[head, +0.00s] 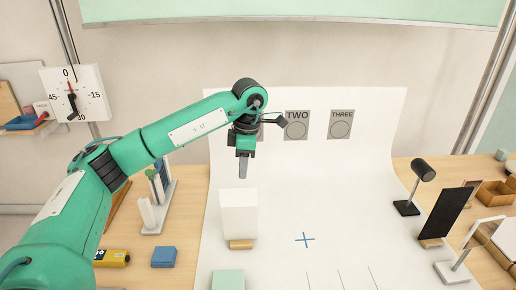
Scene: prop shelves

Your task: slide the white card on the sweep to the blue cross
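The white card (238,211) stands upright on a small wooden foot (241,244) on the white sweep (280,185). The blue cross (305,240) is a thin mark on the sweep, to the right of the card and apart from it. My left gripper (243,172) points down, its grey fingertips just above the card's top edge in the picture. A gap shows between them, and nothing shows in the gripper. Only one finger outline is visible, so its opening is unclear. My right gripper is out of view.
A pale green block (228,280) lies in front of the card. A black panel (445,213), a small black lamp (415,185) and a white frame (470,250) stand at the right. A blue block (163,257) lies at the left. The sweep between card and cross is clear.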

